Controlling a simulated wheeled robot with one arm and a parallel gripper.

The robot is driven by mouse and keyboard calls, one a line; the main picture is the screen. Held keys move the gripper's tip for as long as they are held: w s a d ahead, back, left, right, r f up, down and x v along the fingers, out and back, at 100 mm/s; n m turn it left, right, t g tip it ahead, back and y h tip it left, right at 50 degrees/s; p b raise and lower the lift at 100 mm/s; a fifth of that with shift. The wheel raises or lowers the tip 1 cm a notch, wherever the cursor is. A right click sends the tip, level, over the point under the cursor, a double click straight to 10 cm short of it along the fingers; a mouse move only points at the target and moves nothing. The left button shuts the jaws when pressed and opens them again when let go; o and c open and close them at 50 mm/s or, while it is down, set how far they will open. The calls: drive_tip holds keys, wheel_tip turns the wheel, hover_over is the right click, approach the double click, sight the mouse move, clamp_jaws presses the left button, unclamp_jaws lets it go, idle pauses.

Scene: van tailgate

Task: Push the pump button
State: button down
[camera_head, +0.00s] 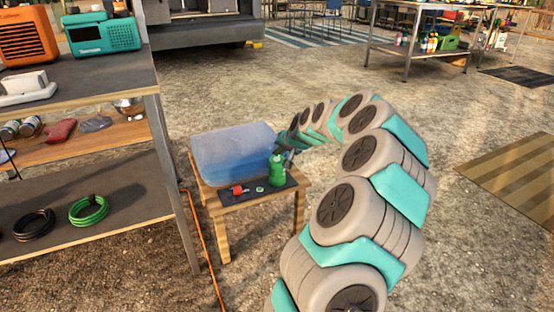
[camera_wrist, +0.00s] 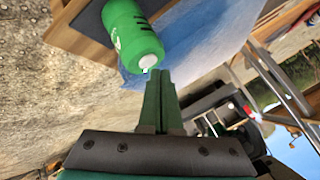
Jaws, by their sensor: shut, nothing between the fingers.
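A green pump bottle (camera_head: 277,172) stands on a dark mat on a small wooden table. In the wrist view the green pump (camera_wrist: 132,32) is at the top, with a round white button (camera_wrist: 148,62) on its near end. My gripper (camera_wrist: 160,73) is shut and empty. Its fingertips appear just beside the white button in the wrist view; I cannot tell whether they touch. In the head view my gripper (camera_head: 289,154) is small, partly hidden by my arm, and close to the pump's top.
A translucent blue water container (camera_head: 232,152) stands behind the pump on the small table (camera_head: 226,222). A red item (camera_head: 238,190) and a small green-and-white item (camera_head: 260,190) lie on the mat (camera_head: 248,198). A shelf unit (camera_head: 168,165) stands left, and an orange cable (camera_head: 202,245) runs beside the table.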

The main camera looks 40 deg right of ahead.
drive_tip(key=shift+f, duration=0.35)
drive_tip(key=shift+f, duration=0.15)
idle(0.3)
drive_tip(key=shift+r, duration=0.65)
drive_tip(key=shift+r+p, duration=1.1)
drive_tip(key=shift+r, duration=1.85)
